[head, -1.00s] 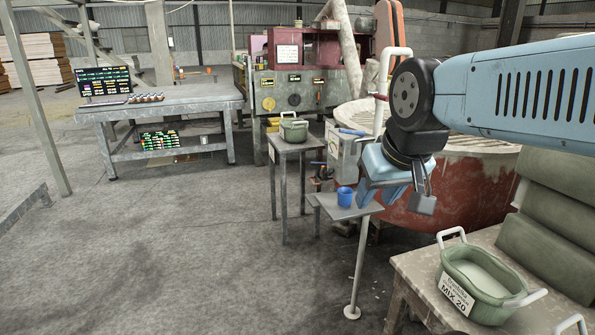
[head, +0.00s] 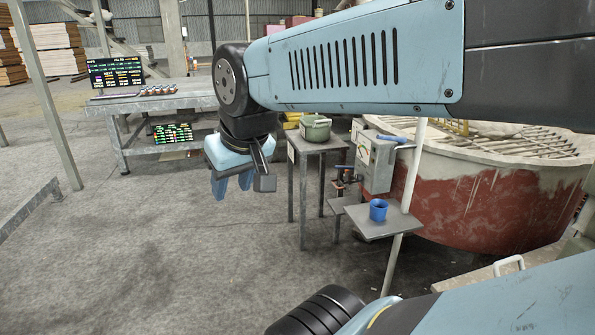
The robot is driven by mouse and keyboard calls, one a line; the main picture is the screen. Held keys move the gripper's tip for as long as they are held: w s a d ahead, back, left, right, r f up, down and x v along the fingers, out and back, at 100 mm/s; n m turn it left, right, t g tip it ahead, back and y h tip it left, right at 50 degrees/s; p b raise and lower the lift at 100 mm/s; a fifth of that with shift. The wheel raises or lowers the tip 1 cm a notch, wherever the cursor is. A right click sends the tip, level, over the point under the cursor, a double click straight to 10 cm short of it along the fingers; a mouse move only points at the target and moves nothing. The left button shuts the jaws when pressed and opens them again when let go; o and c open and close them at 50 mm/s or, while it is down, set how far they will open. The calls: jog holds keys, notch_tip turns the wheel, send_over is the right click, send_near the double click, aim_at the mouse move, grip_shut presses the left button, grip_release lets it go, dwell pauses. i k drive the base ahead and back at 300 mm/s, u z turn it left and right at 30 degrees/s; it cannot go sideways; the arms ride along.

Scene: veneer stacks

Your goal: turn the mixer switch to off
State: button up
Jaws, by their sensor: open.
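The mixer (head: 465,215) is a round red vat with a grated top, at the right of the head view. A grey control box (head: 376,168) with a dial on its face stands at the vat's left side. A blue handle (head: 390,138) shows at the top of the box; I cannot tell whether it is the switch or which way it is set. My gripper (head: 232,187) is open and empty, fingers pointing down. It appears left of the box in the picture, well apart from it.
A small stand with a blue cup (head: 378,209) is in front of the box. A side table holds a green tub (head: 315,127). A workbench (head: 165,104) with a screen (head: 115,73) is at the back left. The floor (head: 150,255) at left is clear.

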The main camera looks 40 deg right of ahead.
aim_at(358, 177)
jog(key=z, duration=0.2)
jog(key=i, duration=1)
jog(key=z, duration=0.7)
jog(key=k, duration=0.9)
jog(key=z, duration=0.15)
jog(key=i, duration=0.95)
jog(key=u, duration=0.1)
